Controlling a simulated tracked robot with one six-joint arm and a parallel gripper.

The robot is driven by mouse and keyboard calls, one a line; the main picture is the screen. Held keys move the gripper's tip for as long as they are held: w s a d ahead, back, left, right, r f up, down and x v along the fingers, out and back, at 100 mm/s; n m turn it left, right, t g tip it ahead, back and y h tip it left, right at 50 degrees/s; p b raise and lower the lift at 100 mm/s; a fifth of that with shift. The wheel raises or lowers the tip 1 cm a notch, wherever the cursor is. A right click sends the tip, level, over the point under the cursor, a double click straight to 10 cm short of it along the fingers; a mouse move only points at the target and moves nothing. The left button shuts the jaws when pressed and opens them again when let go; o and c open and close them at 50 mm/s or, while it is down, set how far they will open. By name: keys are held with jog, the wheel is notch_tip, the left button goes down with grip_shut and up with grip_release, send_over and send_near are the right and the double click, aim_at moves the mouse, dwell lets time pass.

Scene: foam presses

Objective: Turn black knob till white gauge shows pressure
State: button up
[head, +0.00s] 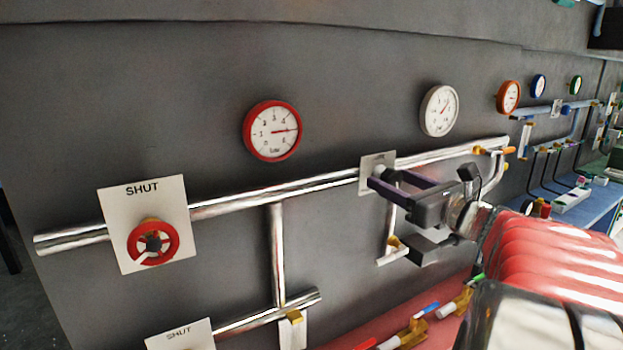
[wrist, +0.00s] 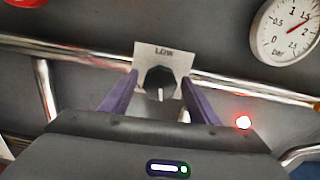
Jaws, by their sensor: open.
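The black knob (wrist: 160,80) sits on a pale plate marked LOW (wrist: 172,52) in the wrist view, its light pointer mark facing down. My gripper (wrist: 160,88) is open, with one purple finger on each side of the knob; I cannot tell whether they touch it. In the head view my gripper (head: 380,179) is at the same plate (head: 368,163), and its fingers mostly hide the knob. The white gauge (head: 439,110) is on the wall above and right of the plate. It also shows at the top right of the wrist view (wrist: 286,30); its needle is too small to read surely.
A red-rimmed gauge (head: 272,131) hangs to the left. A red valve wheel (head: 153,243) sits on a plate marked SHUT. A silver pipe (head: 270,197) runs along the wall behind my gripper. Orange, blue and green gauges are farther right, with a blue bench (head: 567,199) below.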

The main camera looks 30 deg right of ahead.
jog(key=shift+c, duration=0.5)
jog(key=c, duration=0.9)
jog(key=shift+c, duration=0.2)
jog(key=shift+n, duration=1.6)
jog(key=o, duration=1)
jog(key=shift+o, duration=0.2)
